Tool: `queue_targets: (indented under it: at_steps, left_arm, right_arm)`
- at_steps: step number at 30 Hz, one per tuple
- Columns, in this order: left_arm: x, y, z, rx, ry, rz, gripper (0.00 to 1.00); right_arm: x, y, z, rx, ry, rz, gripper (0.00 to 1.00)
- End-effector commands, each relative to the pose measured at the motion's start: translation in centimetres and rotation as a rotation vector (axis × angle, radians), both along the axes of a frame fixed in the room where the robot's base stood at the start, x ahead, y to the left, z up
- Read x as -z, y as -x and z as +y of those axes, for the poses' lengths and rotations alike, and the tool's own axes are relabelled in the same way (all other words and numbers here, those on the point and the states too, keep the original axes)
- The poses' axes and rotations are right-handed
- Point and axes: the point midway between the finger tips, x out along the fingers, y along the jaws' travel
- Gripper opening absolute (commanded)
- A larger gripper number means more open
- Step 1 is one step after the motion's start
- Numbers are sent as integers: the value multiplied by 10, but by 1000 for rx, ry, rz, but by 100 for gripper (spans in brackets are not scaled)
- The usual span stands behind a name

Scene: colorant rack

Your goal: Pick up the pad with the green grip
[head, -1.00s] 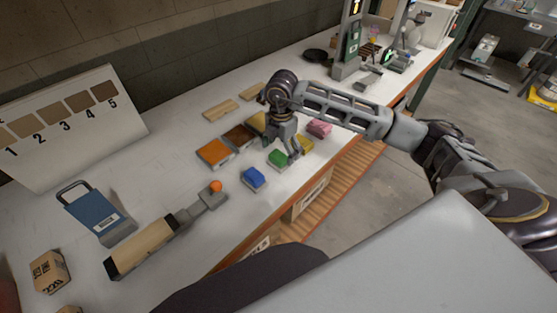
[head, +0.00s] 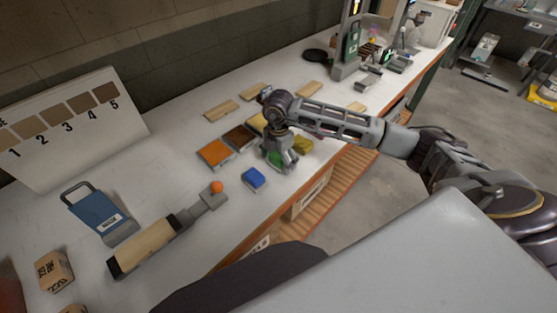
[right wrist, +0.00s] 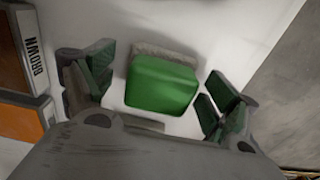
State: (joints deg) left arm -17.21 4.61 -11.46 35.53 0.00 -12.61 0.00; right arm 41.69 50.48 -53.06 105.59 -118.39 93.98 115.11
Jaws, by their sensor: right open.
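The pad with the green grip (right wrist: 162,85) lies on the white table between the spread fingers of my right gripper (right wrist: 158,92) in the right wrist view. Its grey pad edge shows along the far side of the green grip. In the head view my right gripper (head: 281,163) is low over the green pad and hides most of it. The right gripper is open, with a gap between each finger and the green grip. My left gripper is not in view.
A blue pad (head: 253,178) stands left of the green one and a yellow pad (head: 303,146) right of it. An orange tray (head: 214,153) and a brown tray (head: 240,137) lie behind. The table's front edge is close.

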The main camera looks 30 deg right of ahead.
Motion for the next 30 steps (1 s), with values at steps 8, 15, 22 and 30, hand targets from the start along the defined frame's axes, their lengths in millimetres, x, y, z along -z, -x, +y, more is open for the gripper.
queue_targets:
  at_steps: [8,15,22,30]
  left_arm:
    - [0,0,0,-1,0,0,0]
    - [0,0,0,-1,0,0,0]
    - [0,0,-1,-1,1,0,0]
    - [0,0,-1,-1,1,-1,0]
  right_arm:
    - [1,0,0,0,0,0,88]
    - [1,0,0,0,0,0,77]
    - [0,0,0,0,0,0,48]
    - [0,0,0,0,0,0,39]
